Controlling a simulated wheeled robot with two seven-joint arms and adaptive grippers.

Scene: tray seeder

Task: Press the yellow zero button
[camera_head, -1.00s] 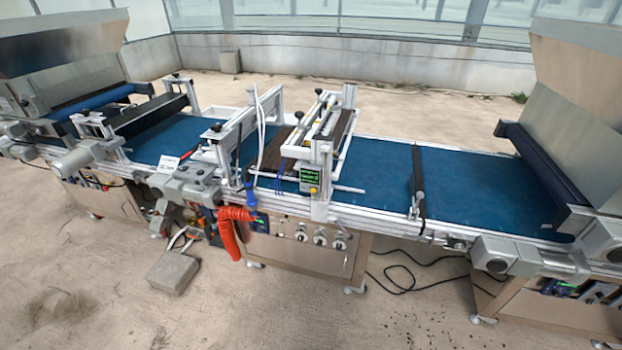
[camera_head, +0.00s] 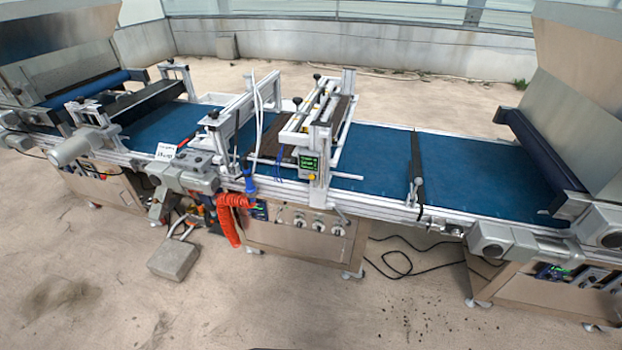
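A small control box with a lit green display (camera_head: 308,162) is mounted on the white frame at the front edge of the blue conveyor, near the middle of the view. A tiny yellow spot (camera_head: 312,176) just below the display looks like the yellow button, but it is too small to read any label. Neither of my grippers is in view, and nothing touches the box.
The blue conveyor belt (camera_head: 378,165) runs across the view. A steel cabinet with knobs (camera_head: 298,243) stands below the box, beside an orange coiled hose (camera_head: 230,218).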

